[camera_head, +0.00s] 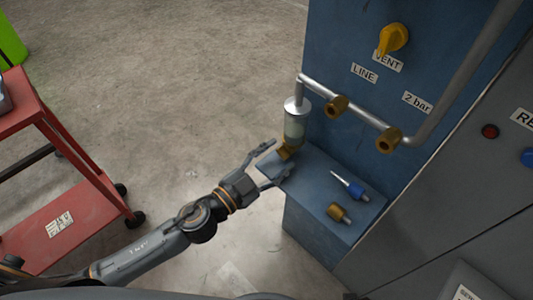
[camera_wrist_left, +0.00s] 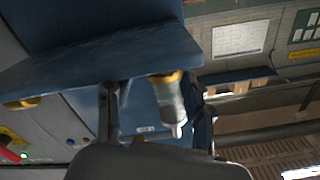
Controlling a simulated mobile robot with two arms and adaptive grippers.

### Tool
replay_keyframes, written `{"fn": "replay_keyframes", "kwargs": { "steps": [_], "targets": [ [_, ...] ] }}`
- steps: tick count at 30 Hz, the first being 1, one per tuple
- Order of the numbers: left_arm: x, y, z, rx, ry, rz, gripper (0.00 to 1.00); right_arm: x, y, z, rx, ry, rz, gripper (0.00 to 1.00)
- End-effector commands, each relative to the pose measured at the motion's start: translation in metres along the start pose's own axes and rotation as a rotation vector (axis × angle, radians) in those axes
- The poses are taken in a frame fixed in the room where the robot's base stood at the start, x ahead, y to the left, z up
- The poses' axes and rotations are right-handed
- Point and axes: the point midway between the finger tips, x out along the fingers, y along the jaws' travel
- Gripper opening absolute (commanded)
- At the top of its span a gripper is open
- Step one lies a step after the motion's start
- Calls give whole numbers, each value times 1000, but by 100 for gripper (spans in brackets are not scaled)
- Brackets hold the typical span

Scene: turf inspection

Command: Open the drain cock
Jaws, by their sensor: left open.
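The drain cock appears as a small brass piece (camera_head: 288,150) at the bottom of a clear filter bowl (camera_head: 294,128) with a grey metal cap, hanging by the blue cabinet. My left gripper (camera_head: 278,160) is open, its two fingers spread just left of and around the level of the brass piece. Nothing is held between them. In the left wrist view the bowl (camera_wrist_left: 170,102) and a brass part (camera_wrist_left: 165,78) show between the fingers (camera_wrist_left: 155,100). I cannot tell whether a finger touches the brass. My right gripper is not in view.
A yellow handle (camera_head: 394,38) sits on the cabinet. A red cart (camera_head: 70,190) stands left; open floor lies between.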

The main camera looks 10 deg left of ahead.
Motion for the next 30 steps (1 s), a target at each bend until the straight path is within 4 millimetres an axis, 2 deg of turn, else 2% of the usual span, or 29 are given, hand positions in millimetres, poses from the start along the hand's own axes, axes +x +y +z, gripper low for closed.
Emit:
{"fn": "replay_keyframes", "kwargs": {
  "steps": [8, 14, 21, 30],
  "targets": [
    [0, 1, 2, -10, -3, 2, 54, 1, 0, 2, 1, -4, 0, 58],
    [-1, 1, 3, -115, -4, 3, 54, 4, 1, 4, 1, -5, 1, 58],
    [-47, 3, 5, -129, -7, 2, 54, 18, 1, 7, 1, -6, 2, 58],
    [-95, 2, 4, -130, -6, 1, 54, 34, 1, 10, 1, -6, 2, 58]
  ]
}}
